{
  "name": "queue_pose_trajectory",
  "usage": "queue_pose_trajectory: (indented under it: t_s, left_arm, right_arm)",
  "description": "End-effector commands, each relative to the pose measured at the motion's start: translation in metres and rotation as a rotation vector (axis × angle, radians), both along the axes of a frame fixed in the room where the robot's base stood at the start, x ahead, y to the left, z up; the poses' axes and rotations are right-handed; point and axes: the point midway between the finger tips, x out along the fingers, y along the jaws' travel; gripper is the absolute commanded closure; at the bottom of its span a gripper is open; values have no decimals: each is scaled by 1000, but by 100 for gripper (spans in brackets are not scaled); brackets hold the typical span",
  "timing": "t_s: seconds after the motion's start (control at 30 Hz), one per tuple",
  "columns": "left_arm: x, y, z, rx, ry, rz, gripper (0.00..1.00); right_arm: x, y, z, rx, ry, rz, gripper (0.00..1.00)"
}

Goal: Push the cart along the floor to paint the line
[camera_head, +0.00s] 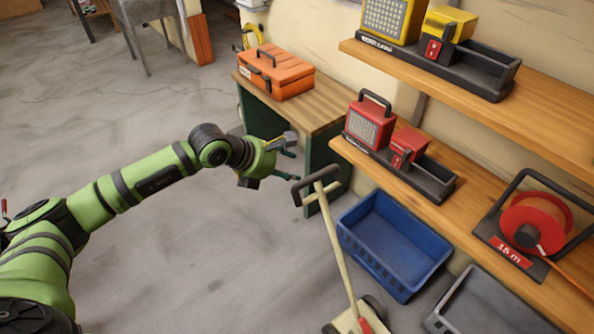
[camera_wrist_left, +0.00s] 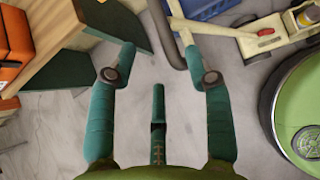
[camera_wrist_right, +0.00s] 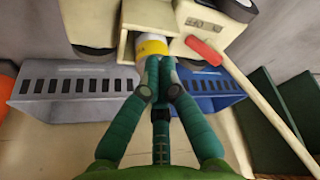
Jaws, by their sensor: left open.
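The cart shows in the head view as a pale pole (camera_head: 339,246) with a black handle (camera_head: 316,185) and a cream deck (camera_head: 347,322) at the bottom edge. My left gripper (camera_head: 286,153) is open, just beyond and left of the handle. In the left wrist view, the black handle (camera_wrist_left: 167,30) lies between and beyond its open fingertips. My right gripper (camera_wrist_right: 158,62) shows only in the right wrist view, its fingertips drawn together. A white can with a yellow band (camera_wrist_right: 151,47) sits in the cart just beyond them; I cannot tell whether they touch.
A blue crate (camera_head: 380,279) stands right of the cart, a grey crate (camera_head: 478,305) beside it. A wooden bench (camera_head: 318,108) with an orange toolbox (camera_head: 275,74) is behind. Shelves (camera_head: 474,217) line the right. Open floor (camera_head: 190,260) lies left of the cart.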

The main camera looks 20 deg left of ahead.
Motion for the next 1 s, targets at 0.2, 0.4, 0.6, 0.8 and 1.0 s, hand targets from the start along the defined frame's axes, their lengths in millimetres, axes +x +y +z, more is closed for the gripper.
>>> queue_pose_trajectory:
  t_s: [0.2,0.4,0.6,0.8,1.0]
  left_arm:
    - [11,-12,-18,-5,0,-3,49]
    - [25,-23,-35,-6,-1,-4,49]
    - [36,-32,-48,-6,0,-4,49]
    - [43,-37,-57,-7,1,-4,49]
    - [49,-44,-65,-8,3,-4,49]
  right_arm:
    - [-5,3,1,-1,45,-10,100]
    - [-14,5,10,-6,110,-20,100]
    - [-4,7,34,-4,113,-25,100]
    - [6,8,57,-4,101,-29,100]
    - [13,9,80,-2,85,-31,100]
